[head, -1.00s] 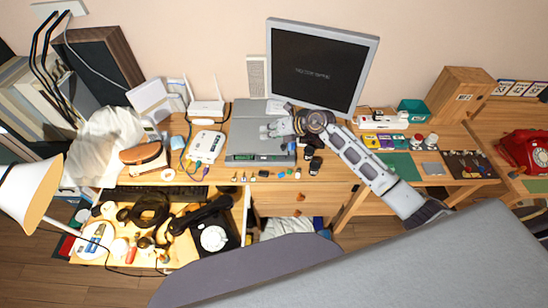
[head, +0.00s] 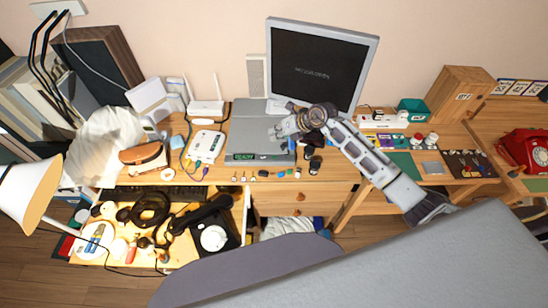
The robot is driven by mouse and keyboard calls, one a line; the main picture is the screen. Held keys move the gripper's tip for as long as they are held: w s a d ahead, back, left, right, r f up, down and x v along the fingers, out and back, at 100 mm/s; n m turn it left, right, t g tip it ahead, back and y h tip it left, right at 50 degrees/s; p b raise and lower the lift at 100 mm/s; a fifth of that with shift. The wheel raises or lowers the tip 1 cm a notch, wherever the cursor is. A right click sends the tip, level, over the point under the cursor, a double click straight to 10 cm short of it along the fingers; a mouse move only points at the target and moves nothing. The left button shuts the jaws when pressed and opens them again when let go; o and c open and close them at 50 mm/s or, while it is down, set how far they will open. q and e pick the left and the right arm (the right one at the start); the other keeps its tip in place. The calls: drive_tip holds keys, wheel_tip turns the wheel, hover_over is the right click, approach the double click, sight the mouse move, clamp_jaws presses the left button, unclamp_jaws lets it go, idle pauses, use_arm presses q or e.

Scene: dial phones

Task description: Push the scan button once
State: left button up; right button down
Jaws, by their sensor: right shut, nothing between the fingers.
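A grey flat desktop device (head: 247,133) stands on the desk below the monitor. A small green-lit display (head: 257,156) on its front seems to read "READY". I cannot make out a scan button; it may be too small or hidden by my arm. My right gripper (head: 281,130) is shut and empty, over the right part of the device's top. Whether it touches the device I cannot tell. My left gripper is not in view.
The monitor (head: 320,65) stands behind the device, with small text on its screen. Several small coloured items lie along the front desk edge. An open drawer (head: 244,215) full of things, including a black dial phone (head: 212,237), juts out below.

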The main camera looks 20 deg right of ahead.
drive_tip(key=b, duration=0.4)
hover_over(275, 156)
drive_tip(key=shift+w+f, duration=0.15)
drive_tip(key=shift+f, duration=1.3)
drive_tip(key=shift+w+f, duration=0.1)
drive_tip(key=shift+f, duration=1.3)
drive_tip(key=shift+d+f+b, duration=0.1)
drive_tip(key=shift+f+b, duration=0.85)
drive_tip(key=shift+f, duration=0.45)
drive_tip(key=shift+f+b, duration=0.35)
drive_tip(key=shift+f, duration=0.45)
drive_tip(key=shift+r, duration=0.15)
drive_tip(key=shift+r+p, duration=0.7)
wheel_tip(275, 156, up, 5)
drive_tip(key=p, duration=0.4)
